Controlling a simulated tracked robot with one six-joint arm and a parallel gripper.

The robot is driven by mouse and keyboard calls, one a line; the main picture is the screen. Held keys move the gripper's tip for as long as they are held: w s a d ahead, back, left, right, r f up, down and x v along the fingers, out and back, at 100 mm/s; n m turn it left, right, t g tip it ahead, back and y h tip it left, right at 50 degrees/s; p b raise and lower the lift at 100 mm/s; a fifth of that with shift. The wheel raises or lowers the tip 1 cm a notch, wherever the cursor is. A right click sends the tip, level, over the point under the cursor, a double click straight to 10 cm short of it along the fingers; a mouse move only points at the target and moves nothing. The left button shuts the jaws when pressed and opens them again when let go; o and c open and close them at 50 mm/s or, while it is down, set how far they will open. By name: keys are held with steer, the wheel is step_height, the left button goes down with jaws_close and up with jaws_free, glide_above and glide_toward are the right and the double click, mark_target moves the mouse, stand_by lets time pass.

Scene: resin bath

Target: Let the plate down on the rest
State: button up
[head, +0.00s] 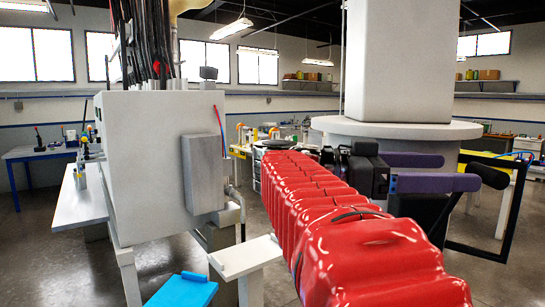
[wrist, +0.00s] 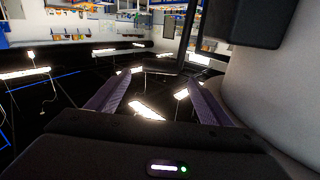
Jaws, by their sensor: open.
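My gripper (head: 440,171) is at the right of the head view, its two purple fingers apart. In the wrist view the open gripper (wrist: 158,96) shows a gap between its fingers, with nothing clamped. A dark block (wrist: 236,22) with a thin black bar shows beyond the fingers at upper right. I cannot tell whether this is the plate. A white ledge with a raised bar (head: 245,257) stands at lower centre and may be the rest. No plate is clearly seen on it.
A large white cabinet (head: 150,165) with a grey box (head: 203,172) on its side stands at left. A blue ledge (head: 183,292) is at the front. A thick white column (head: 402,60) rises behind my gripper. Workbenches line the back; grey floor lies open at left.

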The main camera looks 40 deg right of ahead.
mark_target(500, 172)
steer(key=shift+x, duration=5.05)
steer(key=shift+f, duration=0.1)
steer(key=c, duration=1.3)
steer(key=shift+c, duration=0.2)
